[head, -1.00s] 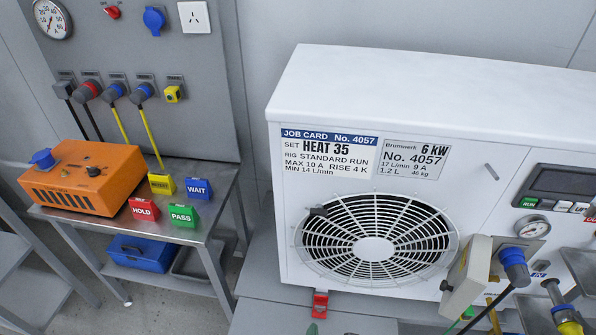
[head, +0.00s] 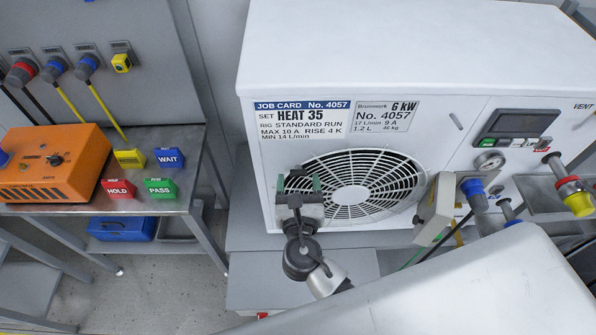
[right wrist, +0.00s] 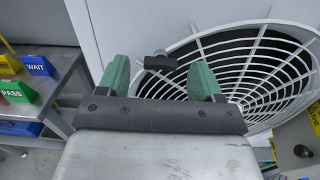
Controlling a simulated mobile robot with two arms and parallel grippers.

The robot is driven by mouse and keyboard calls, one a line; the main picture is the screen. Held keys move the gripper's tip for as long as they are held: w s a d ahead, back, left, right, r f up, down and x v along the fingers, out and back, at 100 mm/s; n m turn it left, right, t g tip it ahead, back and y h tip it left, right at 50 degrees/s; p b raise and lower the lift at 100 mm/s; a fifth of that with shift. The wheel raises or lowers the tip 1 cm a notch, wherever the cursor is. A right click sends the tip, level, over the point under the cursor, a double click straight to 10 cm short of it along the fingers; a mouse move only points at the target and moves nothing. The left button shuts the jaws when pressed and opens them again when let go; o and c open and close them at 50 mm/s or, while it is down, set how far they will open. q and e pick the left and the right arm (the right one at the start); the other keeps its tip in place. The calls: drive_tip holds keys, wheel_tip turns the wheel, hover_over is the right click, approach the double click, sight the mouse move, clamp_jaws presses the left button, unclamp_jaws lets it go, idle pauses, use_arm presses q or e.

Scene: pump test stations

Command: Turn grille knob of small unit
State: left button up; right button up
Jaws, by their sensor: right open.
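The white unit (head: 345,50) with job card No. 4057 has a round white grille (head: 370,185) on its front. The grille knob (right wrist: 160,61), a small dark bar lying roughly crosswise, sits at the grille's upper left edge in the right wrist view. In the head view the knob (head: 296,172) is partly hidden by my right gripper. My right gripper (head: 298,184) is open, with its green fingers on either side of the knob. In the right wrist view the fingertips (right wrist: 160,73) are apart with nothing held between them. My left gripper is not in view.
A display panel (head: 515,125), gauge and pipe fittings are on the unit's right. A cream box (head: 436,208) with cables stands beside the grille. At left, a metal table holds an orange box (head: 50,165) and coloured blocks marked HOLD, PASS and WAIT (head: 170,158).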

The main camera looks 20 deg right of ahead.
drive_tip(key=shift+x, duration=0.75)
drive_tip(key=c, duration=0.9)
